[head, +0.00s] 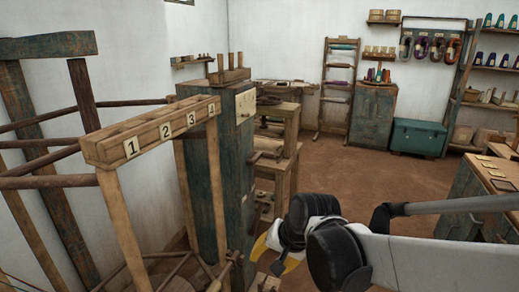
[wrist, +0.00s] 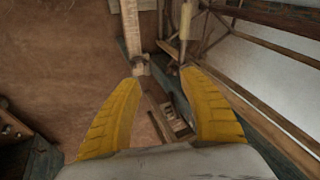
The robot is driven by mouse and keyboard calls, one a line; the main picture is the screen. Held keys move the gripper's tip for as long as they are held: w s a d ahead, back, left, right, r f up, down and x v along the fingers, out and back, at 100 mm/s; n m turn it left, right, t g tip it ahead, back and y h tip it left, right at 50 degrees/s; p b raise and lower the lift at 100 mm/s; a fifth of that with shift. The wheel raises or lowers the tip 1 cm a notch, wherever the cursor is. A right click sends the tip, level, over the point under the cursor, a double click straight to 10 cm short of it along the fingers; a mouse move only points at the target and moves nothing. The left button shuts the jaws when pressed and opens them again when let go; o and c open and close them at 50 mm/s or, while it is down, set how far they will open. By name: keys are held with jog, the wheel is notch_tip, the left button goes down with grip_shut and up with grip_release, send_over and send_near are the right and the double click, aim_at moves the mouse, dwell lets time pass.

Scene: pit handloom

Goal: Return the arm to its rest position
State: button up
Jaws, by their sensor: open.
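My gripper shows in the wrist view (wrist: 160,85) with its two yellow fingers spread apart. Nothing is held between them. Beyond the fingers are wooden loom parts and the brown floor. In the head view my gripper (head: 272,262) is at the lower middle, partly hidden behind my own wrist. A yellow finger shows there, to the right of the loom frame. My arm reaches in from the right edge.
A wooden rail numbered 1 to 4 (head: 150,132) tops the loom frame at left. A tall blue-green cabinet-like post (head: 218,165) stands beside it, with a wooden bench (head: 280,150) behind. A teal chest (head: 418,137) is at the back. Brown floor (head: 345,170) lies open in the middle.

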jog(key=s+d+r+n+t+h, duration=0.1)
jog(key=s+d+r, duration=0.1)
jog(key=s+d, duration=0.5)
jog(key=s+d+r+n+t+h, duration=0.2)
jog(key=s+d+r, duration=0.1)
jog(key=s+d, duration=0.4)
jog(key=d, duration=0.2)
jog(key=shift+s+d, duration=0.3)
jog(key=shift+d, duration=0.05)
dwell(0.8)
